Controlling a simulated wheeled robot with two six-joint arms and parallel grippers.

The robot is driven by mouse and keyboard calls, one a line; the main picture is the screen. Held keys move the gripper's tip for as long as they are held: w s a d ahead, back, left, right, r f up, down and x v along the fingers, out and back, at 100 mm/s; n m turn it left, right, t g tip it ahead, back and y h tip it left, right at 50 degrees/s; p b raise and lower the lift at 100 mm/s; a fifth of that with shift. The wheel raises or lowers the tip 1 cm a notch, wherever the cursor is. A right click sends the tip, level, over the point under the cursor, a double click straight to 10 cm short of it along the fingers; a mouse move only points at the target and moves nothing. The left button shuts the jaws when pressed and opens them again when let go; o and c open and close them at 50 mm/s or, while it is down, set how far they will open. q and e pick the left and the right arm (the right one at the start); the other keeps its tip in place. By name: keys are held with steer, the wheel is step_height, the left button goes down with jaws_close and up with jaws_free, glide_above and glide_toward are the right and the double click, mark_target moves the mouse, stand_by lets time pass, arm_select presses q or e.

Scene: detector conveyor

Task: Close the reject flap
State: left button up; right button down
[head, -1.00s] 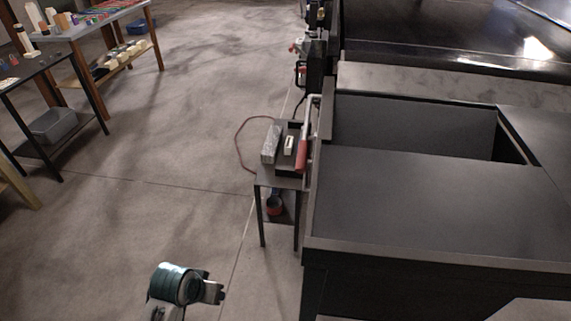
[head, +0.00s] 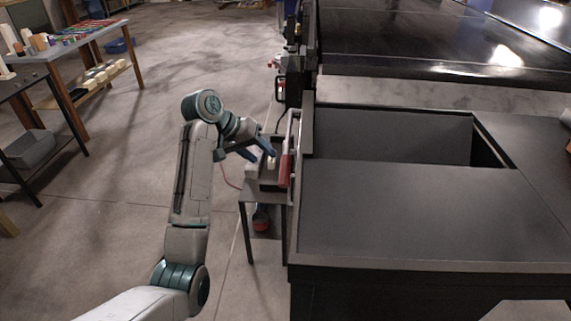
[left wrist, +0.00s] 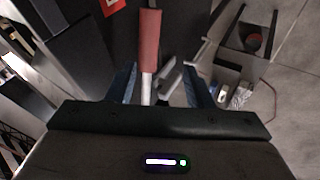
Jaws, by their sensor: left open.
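The black housing (head: 430,215) at the right has an open rectangular hatch in its top. A dark grey panel (head: 395,135) shows inside it; I cannot tell for sure whether this is the reject flap. A lever with a red grip (head: 284,170) and a pale metal rod stands at the housing's left side. My left gripper (head: 246,153) is open, just left of the lever. In the left wrist view the red grip (left wrist: 149,40) lies ahead, with its rod appearing between the spread fingers (left wrist: 158,85); contact cannot be told. My right gripper is out of view.
A small dark stand (head: 262,193) with a tray and small blocks sits beside the housing, under my gripper. An orange-dark round item (head: 261,217) is on its lower shelf. Tables with small goods (head: 65,45) stand far left. The floor between is clear.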

mark_target(283, 161)
arm_select(q)
steer(key=w+d+f+p, duration=0.1)
steer(key=d, duration=0.1)
steer(key=w+d+f, duration=0.1)
steer(key=d+f, duration=0.1)
steer(key=w+d+f+p, duration=0.1)
steer(key=d+f, duration=0.1)
steer(key=shift+w+p, duration=0.15)
steer(key=shift+p, duration=0.2)
steer(key=shift+x, duration=0.75)
steer(key=shift+a, duration=0.1)
jaws_close()
